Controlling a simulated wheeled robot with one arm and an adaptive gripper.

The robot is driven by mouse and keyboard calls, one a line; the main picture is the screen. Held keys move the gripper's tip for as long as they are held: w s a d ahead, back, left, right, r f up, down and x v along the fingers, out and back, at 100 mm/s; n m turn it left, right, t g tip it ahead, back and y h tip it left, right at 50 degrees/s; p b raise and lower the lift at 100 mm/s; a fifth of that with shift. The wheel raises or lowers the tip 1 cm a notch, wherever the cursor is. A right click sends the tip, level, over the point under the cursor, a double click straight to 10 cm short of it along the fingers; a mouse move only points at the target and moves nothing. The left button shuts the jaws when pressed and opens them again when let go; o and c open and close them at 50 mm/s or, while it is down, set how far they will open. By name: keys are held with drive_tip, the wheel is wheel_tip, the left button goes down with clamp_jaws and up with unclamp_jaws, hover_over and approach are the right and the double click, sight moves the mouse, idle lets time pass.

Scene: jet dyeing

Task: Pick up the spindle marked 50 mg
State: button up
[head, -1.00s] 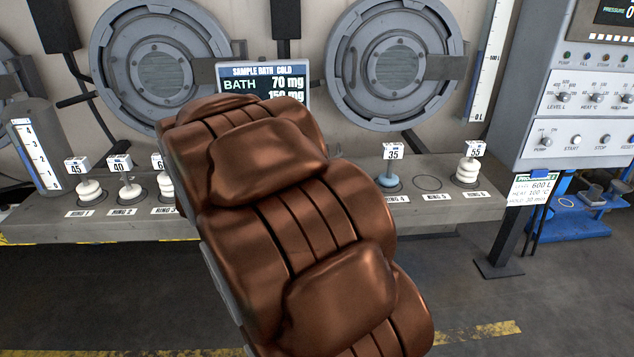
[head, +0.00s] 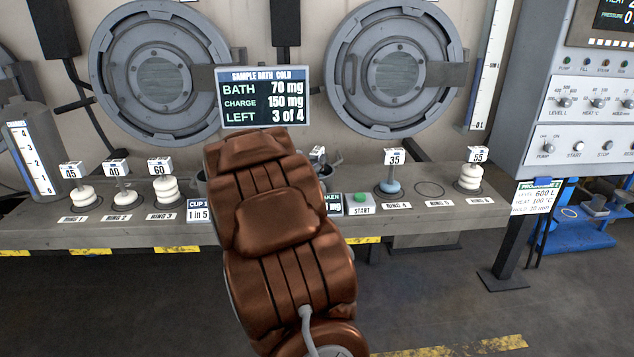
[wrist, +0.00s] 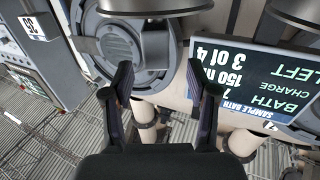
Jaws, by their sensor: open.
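No spindle that I can read as 50 shows. In the head view, spindles marked 45 (head: 83,195), 40 (head: 122,191) and 60 (head: 165,186) stand on the left of the bench. Spindles marked 35 (head: 390,184) and 55 (head: 468,180) stand on the right. Ring 5 (head: 430,189) is empty. A small white tag block (head: 317,153) shows beside my arm; its number is unreadable and what is below it is hidden. My gripper (wrist: 160,70) is open and empty in the wrist view; in the head view my arm hides it.
The sample bath display (head: 264,97) reads 70 mg, 150 mg, left 3 of 4; it is close to my gripper in the wrist view (wrist: 270,75). A START button block (head: 360,203) and a cup sign (head: 199,211) sit on the bench (head: 60,233). The control cabinet stands right.

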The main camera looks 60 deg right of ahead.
sight(320, 147)
drive_tip(key=shift+p+x, duration=0.35)
drive_tip(key=shift+x, duration=2.5)
drive_tip(key=shift+s, duration=0.2)
clamp_jaws()
